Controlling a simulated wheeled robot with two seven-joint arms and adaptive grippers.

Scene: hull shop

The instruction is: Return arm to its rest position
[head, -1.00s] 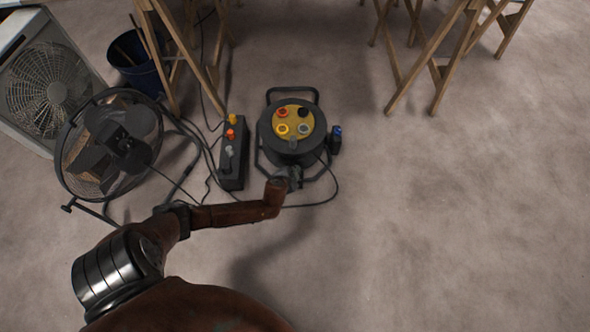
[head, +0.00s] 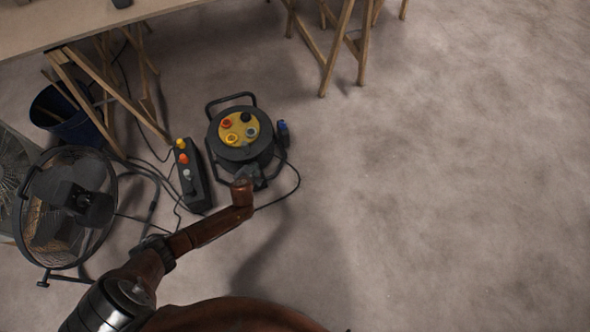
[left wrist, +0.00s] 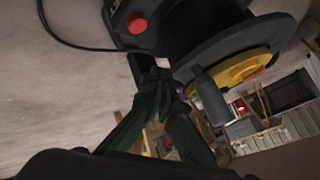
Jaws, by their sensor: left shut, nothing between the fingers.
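My left arm reaches in from the lower left of the head view. Its left gripper (head: 250,176) is at the near edge of the cable reel (head: 243,155), a black drum with a yellow face and several coloured sockets. In the left wrist view the shut, dark green fingers (left wrist: 158,80) hold nothing and point toward the reel (left wrist: 210,35). I cannot tell whether they touch it. My right gripper is not in view.
A black power strip (head: 193,178) with coloured plugs stands left of the reel. A round floor fan (head: 70,205) and a blue bucket (head: 68,112) are further left. Cables lie between them. A trestle table (head: 70,25) stands behind. The floor on the right is clear.

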